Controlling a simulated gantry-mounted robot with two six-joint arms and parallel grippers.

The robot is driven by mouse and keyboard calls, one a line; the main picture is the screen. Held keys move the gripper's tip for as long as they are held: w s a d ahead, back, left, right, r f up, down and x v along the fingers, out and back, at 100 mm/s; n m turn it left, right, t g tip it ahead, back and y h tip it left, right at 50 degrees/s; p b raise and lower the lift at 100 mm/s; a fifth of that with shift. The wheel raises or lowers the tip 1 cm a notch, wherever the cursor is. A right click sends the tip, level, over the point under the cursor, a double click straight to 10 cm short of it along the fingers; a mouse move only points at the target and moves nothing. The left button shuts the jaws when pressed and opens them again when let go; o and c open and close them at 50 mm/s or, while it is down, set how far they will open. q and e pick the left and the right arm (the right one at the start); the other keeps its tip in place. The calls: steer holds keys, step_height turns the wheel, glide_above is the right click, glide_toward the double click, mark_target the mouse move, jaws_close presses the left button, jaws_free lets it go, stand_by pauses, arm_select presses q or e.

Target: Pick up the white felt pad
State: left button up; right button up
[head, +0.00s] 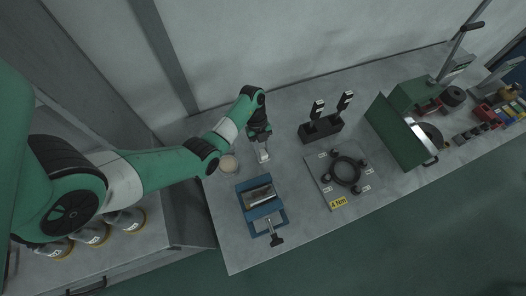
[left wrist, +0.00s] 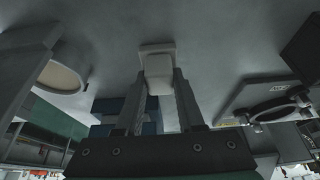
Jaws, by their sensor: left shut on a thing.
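The white felt pad (left wrist: 158,64) shows in the left wrist view as a small pale block between my finger ends. In the head view it is a small whitish piece (head: 263,156) below my left gripper (head: 260,144), behind the blue vise. My left gripper, which also shows in the left wrist view (left wrist: 159,84), is shut on the pad. The fingers partly hide it, and I cannot tell whether it touches the bench. My right gripper is in neither view.
A round beige-topped piece (head: 228,163) stands close left of the gripper. A blue vise (head: 258,210) is in front. A black stand with two upright tools (head: 321,131) and a plate with a black ring (head: 330,190) are to the right. Bare bench lies behind.

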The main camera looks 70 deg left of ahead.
mark_target(264, 156)
arm_select(q)
jaws_close()
steer(key=shift+r+p, duration=0.3)
steer(key=shift+r, duration=0.25)
step_height(264, 156, up, 3)
steer(key=shift+s+r+p, duration=0.1)
steer(key=shift+p, duration=0.9)
steer(key=s+d+r+p, duration=0.7)
steer(key=s+p, duration=0.4)
steer(key=p, duration=0.2)
steer(key=shift+s+d+r, duration=0.3)
steer(key=shift+r, duration=0.55)
